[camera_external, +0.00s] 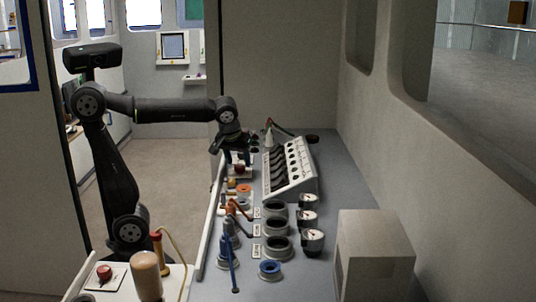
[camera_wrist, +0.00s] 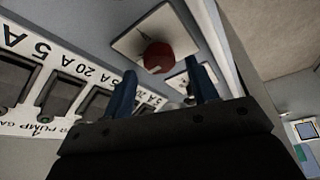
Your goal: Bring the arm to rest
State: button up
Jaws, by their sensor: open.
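My gripper (camera_external: 237,158) hangs at the end of my outstretched arm, over the left side of the grey console (camera_external: 330,178). In the wrist view its two blue fingers (camera_wrist: 164,78) are apart, with nothing held between them. A red knob (camera_external: 240,169) on a pale plate lies just under the gripper. In the wrist view the red knob (camera_wrist: 158,57) shows beyond the fingers, and the exact gap to it cannot be told.
A sloped switch panel (camera_external: 298,178) stands right of my gripper. Grey rings (camera_external: 275,228), gauges (camera_external: 312,240), a blue lever (camera_external: 233,265) and a large grey box (camera_external: 372,255) are nearer the camera. A pale rail (camera_external: 210,220) edges the console. Open floor (camera_external: 165,180) lies left.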

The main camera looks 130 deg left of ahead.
jog(key=shift+x, duration=1.15)
jog(key=m, duration=0.1)
jog(key=m+t, duration=0.1)
jog(key=m, duration=0.1)
jog(key=shift+s+d+r+m, duration=0.1)
jog(key=shift+r+m, duration=0.05)
jog(key=shift+m, duration=0.15)
jog(key=shift+s+m+t, duration=0.1)
jog(key=shift+m+t, duration=1)
jog(key=shift+m, duration=1.1)
jog(key=shift+s+m+t+h, duration=0.1)
jog(key=shift+m+t+h, duration=0.4)
jog(key=shift+m, duration=1.7)
jog(key=shift+m+t+h, duration=0.5)
jog(key=shift+m+t, duration=0.3)
jog(key=shift+m, duration=1.3)
